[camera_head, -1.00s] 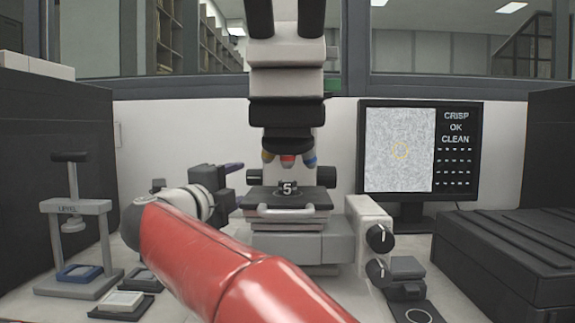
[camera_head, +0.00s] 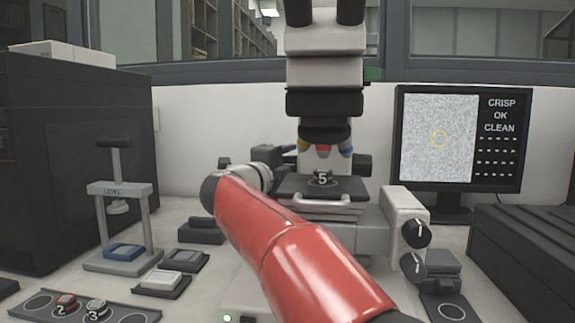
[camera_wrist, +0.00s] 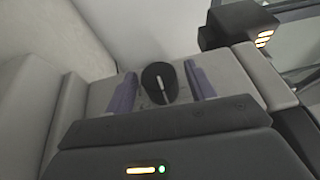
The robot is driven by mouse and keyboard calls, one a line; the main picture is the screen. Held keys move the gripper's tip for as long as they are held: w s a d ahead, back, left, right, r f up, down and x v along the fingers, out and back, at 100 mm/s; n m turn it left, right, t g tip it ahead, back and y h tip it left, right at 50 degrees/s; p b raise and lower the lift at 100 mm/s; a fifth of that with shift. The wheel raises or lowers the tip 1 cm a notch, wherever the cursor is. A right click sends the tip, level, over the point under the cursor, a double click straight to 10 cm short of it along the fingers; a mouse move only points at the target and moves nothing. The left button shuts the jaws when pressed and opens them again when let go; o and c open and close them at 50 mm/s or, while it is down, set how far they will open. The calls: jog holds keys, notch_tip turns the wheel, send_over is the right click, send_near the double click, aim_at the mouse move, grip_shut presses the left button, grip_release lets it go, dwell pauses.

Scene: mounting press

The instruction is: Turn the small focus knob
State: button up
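The microscope (camera_head: 325,75) stands at centre, with a numbered "5" sample (camera_head: 322,178) on its black stage (camera_head: 345,188). My gripper (camera_head: 289,149) is at the left side of the microscope, partly hidden behind my red arm. In the wrist view my gripper (camera_wrist: 160,86) has its two purple fingers apart, one on each side of a small black knob (camera_wrist: 157,82) with a white line. Gaps show between the knob and both fingers. In the head view I cannot make out this knob at the gripper.
Two black knobs with white lines (camera_head: 416,233) are on the grey box right of the stage. The monitor (camera_head: 438,140) reads CRISP, OK, CLEAN. A press labelled LEVEL (camera_head: 118,190) and a tray with samples 2 and 3 (camera_head: 135,316) are at left.

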jog(key=c, duration=0.9)
jog(key=shift+f+b, duration=0.25)
jog(key=shift+b, duration=0.4)
jog(key=shift+r+m+t+h+b, duration=0.1)
jog(key=shift+m+t+h+b, duration=0.3)
jog(key=shift+b, duration=0.45)
jog(key=shift+r, duration=0.1)
jog(key=o, duration=0.9)
jog(key=shift+o, duration=0.2)
jog(key=b+v, duration=0.1)
jog(key=v, duration=0.7)
